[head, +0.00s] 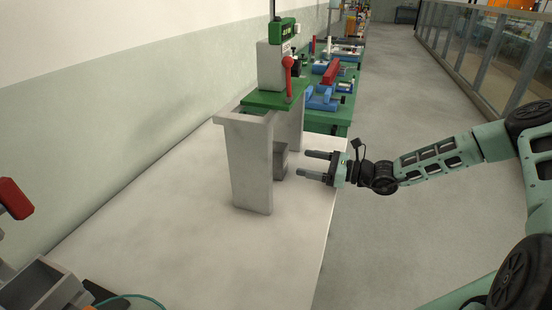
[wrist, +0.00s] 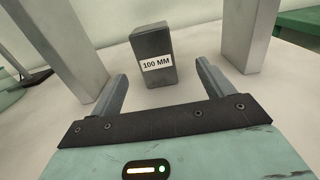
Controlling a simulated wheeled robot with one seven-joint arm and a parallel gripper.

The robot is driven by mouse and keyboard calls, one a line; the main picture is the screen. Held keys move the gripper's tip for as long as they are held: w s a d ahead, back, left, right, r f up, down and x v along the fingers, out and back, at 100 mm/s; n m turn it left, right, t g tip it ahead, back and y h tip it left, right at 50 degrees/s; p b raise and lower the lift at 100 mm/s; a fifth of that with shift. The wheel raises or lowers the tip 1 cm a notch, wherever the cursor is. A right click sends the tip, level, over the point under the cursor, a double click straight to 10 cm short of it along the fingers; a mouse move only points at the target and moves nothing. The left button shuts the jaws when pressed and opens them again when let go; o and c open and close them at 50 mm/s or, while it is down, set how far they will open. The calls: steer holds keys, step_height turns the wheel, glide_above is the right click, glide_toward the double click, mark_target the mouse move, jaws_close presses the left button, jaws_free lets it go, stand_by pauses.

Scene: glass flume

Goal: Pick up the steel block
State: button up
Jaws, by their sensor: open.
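The steel block is a dark grey upright block (wrist: 152,45) with a white "100 MM" label, standing on the white tabletop in the wrist view. In the head view the block (head: 281,160) is partly hidden behind the near leg of a grey stand. My gripper (head: 312,164) is open and empty, its fingers pointing left toward the block. In the wrist view my gripper (wrist: 160,92) has one finger on each side of the picture, with the block ahead of the fingertips and roughly between them. The fingers appear apart from the block.
The grey stand (head: 249,165) has two legs, one on each side of the block, and carries a green plate (head: 275,97) with a red-handled device on top. A green bench (head: 330,118) with blue and red tools stands behind. The front of the white table (head: 180,235) is clear.

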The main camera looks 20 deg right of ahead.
mark_target(286, 159)
steer(key=x, duration=0.5)
steer(key=shift+p, duration=0.35)
steer(key=shift+s+a+p+x, duration=0.15)
steer(key=shift+p+x, duration=0.3)
steer(key=shift+x, duration=0.85)
steer(key=shift+s+a+p+x, duration=0.15)
steer(key=shift+p+x, duration=0.25)
steer(key=shift+x, duration=0.95)
steer(key=shift+c, duration=0.3)
steer(key=c, duration=1.5)
steer(key=shift+r, duration=0.2)
jaws_close()
